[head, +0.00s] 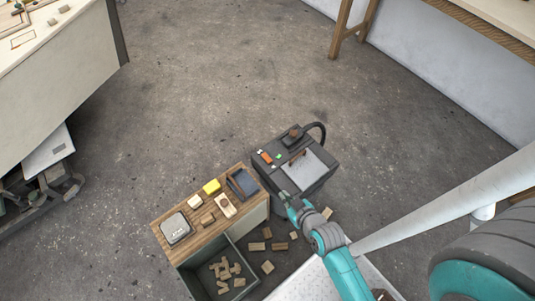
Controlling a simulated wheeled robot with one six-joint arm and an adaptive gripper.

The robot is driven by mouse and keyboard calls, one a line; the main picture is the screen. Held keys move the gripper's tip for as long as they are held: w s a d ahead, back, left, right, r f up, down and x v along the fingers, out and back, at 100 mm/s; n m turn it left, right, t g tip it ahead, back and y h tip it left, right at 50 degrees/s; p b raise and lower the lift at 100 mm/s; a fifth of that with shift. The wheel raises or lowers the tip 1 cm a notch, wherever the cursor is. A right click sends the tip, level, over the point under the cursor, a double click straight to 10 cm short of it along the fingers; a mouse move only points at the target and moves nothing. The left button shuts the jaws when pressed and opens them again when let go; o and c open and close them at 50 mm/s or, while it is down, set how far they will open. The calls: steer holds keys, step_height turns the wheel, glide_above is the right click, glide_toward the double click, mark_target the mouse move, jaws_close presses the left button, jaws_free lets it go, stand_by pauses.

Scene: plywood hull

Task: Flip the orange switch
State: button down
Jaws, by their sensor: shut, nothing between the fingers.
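The orange switch (266,157) is a small bright piece on the top of a dark grey machine (262,172), near its left edge. Which way it is flipped is too small to tell. A green spot (278,156) sits just right of it, and a pale plate (305,171) covers the machine's right part. My gripper (285,196) is small in the head view, at the machine's near side, below the switch in the picture and apart from it. It is shut and empty.
A wooden-topped cabinet (185,207) stands left of the machine, holding a grey box (175,228), a yellow block (212,186) and a dark blue tray (242,184). An open bin (205,284) holds wood blocks. Several blocks lie on the floor. Floor beyond is clear.

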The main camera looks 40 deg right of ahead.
steer(key=w+d+f, duration=0.1)
steer(key=w+d, duration=0.4)
steer(key=w, duration=0.2)
steer(key=w+d+f+n+g+y, duration=0.1)
steer(key=w+d, duration=0.4)
steer(key=w, duration=0.3)
steer(key=shift+g+y, duration=0.3)
steer(key=shift+f, duration=0.1)
glide_above(263, 153)
steer(key=s, duration=0.3)
step_height(263, 153, down, 7)
steer(key=shift+d+r, duration=0.1)
steer(key=shift+r, duration=0.05)
step_height(263, 153, down, 2)
steer(key=shift+w+f, duration=0.1)
steer(key=shift+f, duration=1.05)
steer(key=shift+f, duration=0.15)
steer(key=shift+w, duration=0.15)
